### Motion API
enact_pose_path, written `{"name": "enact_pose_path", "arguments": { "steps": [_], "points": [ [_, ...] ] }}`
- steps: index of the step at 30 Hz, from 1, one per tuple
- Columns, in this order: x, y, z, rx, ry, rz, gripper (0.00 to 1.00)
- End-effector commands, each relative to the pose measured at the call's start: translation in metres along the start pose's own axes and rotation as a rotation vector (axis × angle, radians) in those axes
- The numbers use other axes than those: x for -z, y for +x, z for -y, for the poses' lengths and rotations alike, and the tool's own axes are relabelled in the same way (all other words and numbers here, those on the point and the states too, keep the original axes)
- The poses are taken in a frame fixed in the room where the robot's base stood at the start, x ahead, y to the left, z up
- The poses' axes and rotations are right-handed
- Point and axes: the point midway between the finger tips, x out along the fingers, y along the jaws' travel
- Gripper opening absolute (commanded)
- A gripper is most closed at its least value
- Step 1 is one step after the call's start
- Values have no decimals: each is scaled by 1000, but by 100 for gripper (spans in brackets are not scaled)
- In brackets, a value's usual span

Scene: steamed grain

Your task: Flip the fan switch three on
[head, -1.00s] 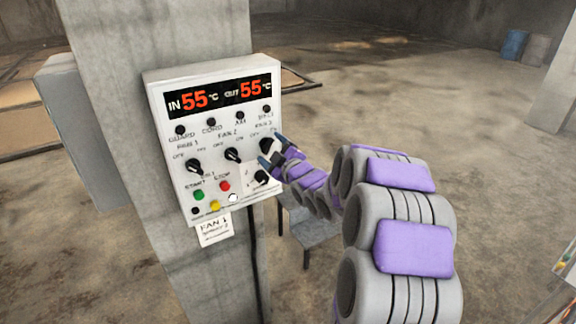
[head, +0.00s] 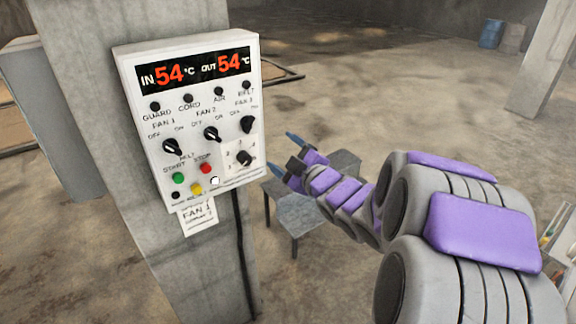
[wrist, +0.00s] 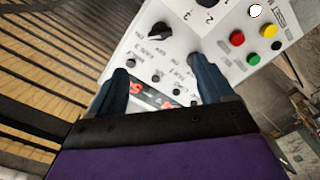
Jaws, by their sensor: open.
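The control panel (head: 215,165) is a white box on a concrete pillar. The fan 3 switch (head: 247,124) is the black knob at the right of its row; it also shows in the wrist view (wrist: 160,36). Its exact setting is hard to read. The fan 2 (head: 212,134) and fan 1 (head: 172,147) knobs sit to its left. My gripper (head: 283,152) is open and empty, right of the panel and apart from the knob. In the wrist view its two blue fingers (wrist: 158,70) point toward the panel, with the knob beyond and between them.
Below the fan knobs are a numbered dial (head: 244,158), a red button (head: 205,169), a green button (head: 179,178) and a yellow button (head: 196,188). A grey table (head: 312,200) stands behind my gripper. The floor to the right is open.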

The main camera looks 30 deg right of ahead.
Motion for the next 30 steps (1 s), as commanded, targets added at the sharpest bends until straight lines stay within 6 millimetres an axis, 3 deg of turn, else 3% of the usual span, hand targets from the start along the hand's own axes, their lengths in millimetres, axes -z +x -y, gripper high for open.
{"name": "enact_pose_path", "arguments": {
  "steps": [7, 25, 30],
  "points": [
    [-1, -10, 1, 0, -2, 1, 81],
    [0, -11, 1, 2, -3, 4, 81],
    [-11, -9, 16, 32, 14, 82, 81]
  ]
}}
